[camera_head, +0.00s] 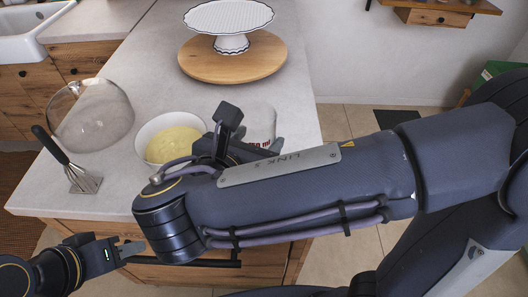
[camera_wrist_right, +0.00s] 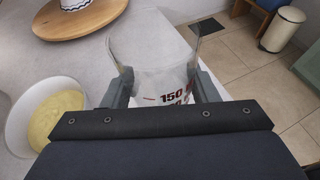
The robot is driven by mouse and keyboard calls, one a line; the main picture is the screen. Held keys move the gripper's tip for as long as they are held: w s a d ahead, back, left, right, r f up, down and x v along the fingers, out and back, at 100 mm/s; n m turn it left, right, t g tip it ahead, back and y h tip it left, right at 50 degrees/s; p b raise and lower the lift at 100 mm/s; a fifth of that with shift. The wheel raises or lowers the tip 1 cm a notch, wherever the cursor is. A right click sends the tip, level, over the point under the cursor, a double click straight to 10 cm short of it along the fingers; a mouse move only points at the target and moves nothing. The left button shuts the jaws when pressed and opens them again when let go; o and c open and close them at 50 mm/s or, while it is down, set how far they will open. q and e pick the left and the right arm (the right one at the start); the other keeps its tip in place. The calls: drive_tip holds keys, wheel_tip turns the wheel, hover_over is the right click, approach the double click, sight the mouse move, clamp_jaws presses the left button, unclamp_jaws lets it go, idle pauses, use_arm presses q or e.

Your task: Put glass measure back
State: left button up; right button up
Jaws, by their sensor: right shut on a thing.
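The glass measure (camera_head: 261,121) is clear with red and dark markings. It is near the counter's right edge, partly hidden behind my right arm in the head view. My right gripper (camera_head: 246,140) is shut on it. In the right wrist view, the glass measure (camera_wrist_right: 152,57) stands between the two fingers of my right gripper (camera_wrist_right: 165,88). Its base is hidden, so I cannot tell whether it touches the counter. My left gripper (camera_head: 131,249) is low at the left, in front of the counter and away from the glass. Its finger gap is unclear.
A bowl of yellow batter (camera_head: 172,138) sits left of the glass. A round wooden board (camera_head: 196,68) with a white cake stand (camera_head: 229,18) is behind.

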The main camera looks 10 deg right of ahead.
drive_tip(key=shift+s+f, duration=0.15)
drive_tip(key=w+d+f, duration=0.1)
drive_tip(key=w+f, duration=0.2)
drive_tip(key=w, duration=0.1)
drive_tip(key=w+d+f, duration=0.1)
drive_tip(key=w+f, duration=0.1)
drive_tip(key=w, duration=0.2)
drive_tip(key=w+d+f+b, duration=0.1)
drive_tip(key=w+f, duration=0.2)
drive_tip(key=w, duration=0.1)
drive_tip(key=shift+d+f, duration=0.25)
drive_tip(key=shift+f, duration=0.1)
drive_tip(key=shift+w+f, duration=0.25)
drive_tip(key=f, duration=0.2)
drive_tip(key=shift+w+d+f, duration=0.15)
drive_tip(key=shift+w+f, duration=0.1)
drive_tip(key=shift+f, duration=0.5)
drive_tip(key=shift+b, duration=0.3)
